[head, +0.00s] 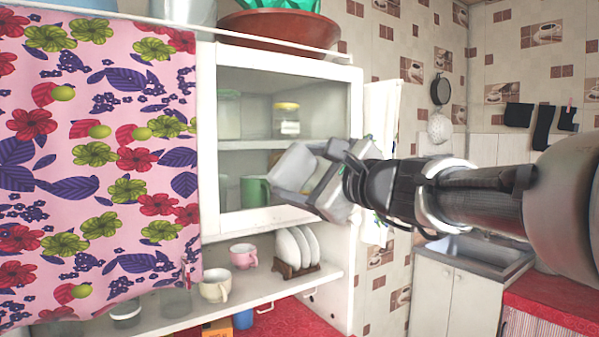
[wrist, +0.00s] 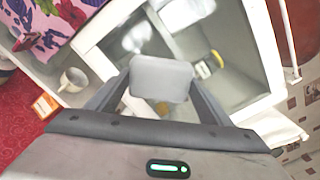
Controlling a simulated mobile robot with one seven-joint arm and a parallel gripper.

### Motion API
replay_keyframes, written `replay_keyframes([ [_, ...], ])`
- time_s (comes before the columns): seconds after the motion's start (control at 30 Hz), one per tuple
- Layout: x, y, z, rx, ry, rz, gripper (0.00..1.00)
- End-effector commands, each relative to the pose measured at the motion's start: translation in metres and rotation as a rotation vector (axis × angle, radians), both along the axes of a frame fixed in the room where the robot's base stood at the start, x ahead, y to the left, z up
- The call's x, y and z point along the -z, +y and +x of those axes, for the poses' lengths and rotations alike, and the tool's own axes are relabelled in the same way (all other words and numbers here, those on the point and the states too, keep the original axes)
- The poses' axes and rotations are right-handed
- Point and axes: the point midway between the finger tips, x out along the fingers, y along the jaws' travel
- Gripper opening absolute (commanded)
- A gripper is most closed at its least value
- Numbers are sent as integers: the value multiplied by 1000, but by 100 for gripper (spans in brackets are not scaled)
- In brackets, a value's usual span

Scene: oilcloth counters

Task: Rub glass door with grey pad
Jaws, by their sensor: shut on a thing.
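The glass door (head: 246,88) is the white-framed pane on the front of the wall cabinet in the head view. Jars and a green cup show through it. My gripper (head: 296,172) is in front of the lower right part of the door. It is shut on the grey pad (head: 291,168). In the wrist view the pad (wrist: 161,78) sits between the two fingers of my gripper (wrist: 160,85), with the glass door (wrist: 205,45) behind it. I cannot tell whether the pad touches the glass. Pale smeared patches show on the glass in the wrist view.
A flowered curtain (head: 95,190) hangs left of the door. The open shelf (head: 160,318) below holds cups and a rack of white plates (head: 291,248). A brown bowl (head: 278,36) stands on top. A sink (head: 470,255) is at the right.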

Motion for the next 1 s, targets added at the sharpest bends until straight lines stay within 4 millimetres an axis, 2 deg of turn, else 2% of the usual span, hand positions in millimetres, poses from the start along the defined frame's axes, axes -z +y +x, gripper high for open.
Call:
replay_keyframes([
  [0.6,-2,30,44,0,-2,2,56],
  [1.0,-2,33,49,-1,-3,1,56],
])
